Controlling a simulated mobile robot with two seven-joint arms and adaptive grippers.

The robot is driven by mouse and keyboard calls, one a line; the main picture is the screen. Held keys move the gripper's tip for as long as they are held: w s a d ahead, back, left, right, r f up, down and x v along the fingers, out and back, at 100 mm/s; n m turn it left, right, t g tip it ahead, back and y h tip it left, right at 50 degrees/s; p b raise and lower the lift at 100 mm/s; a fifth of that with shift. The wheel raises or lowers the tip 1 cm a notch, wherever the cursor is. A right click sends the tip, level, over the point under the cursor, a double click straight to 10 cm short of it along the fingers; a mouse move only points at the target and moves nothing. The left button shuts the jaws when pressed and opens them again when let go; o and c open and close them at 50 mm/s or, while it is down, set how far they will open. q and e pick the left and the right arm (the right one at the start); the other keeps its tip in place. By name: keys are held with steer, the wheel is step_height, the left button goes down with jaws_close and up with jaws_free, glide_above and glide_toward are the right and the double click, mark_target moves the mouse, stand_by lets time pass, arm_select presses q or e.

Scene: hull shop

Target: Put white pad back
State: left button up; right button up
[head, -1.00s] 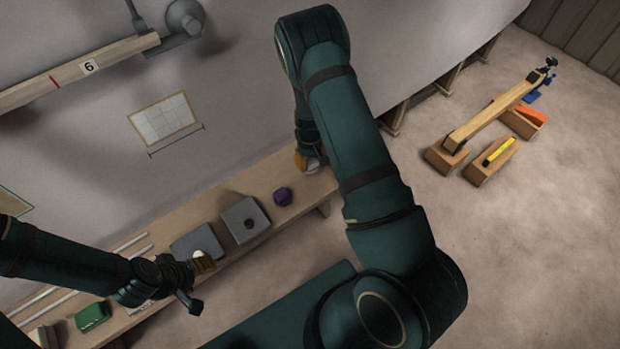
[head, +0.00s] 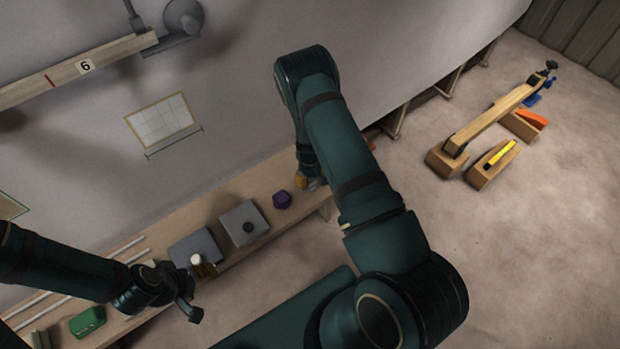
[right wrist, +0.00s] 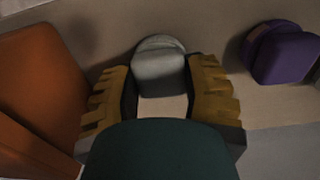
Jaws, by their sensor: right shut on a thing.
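The white pad (right wrist: 160,68), pale grey in this light, sits between the two yellow fingers of my right gripper (right wrist: 164,92) in the right wrist view. The right gripper is shut on it. In the head view the right gripper (head: 308,183) is low over the far end of the bench, partly hidden by my arm. I cannot tell whether the pad touches the bench. My left gripper (head: 200,288) hangs over the bench's near side at the left; its finger gap is unclear.
A purple pad (head: 282,199) lies on the bench (head: 263,181), right of the white pad in the wrist view (right wrist: 282,55). An orange block (right wrist: 40,90) stands close at left there.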

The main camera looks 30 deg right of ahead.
mark_target(310, 179)
steer(key=o, duration=1.1)
steer(key=shift+f, duration=0.1)
steer(key=shift+r, duration=0.2)
step_height(310, 179, up, 12)
steer(key=p, duration=0.2)
steer(key=s+a+m+y, duration=0.1)
steer(key=s+a, duration=0.4)
steer(key=a, duration=0.2)
steer(key=s+a+r+t+y, duration=0.1)
steer(key=s+a, duration=0.5)
steer(key=a, duration=0.1)
steer(key=s+a+r+m+y, duration=0.1)
steer(key=s+a+y, duration=0.1)
steer(key=s+a, duration=0.4)
steer(key=shift+a+r+m+t, duration=0.1)
steer(key=shift+a+m+t, duration=0.25)
steer(key=shift+a, duration=0.7)
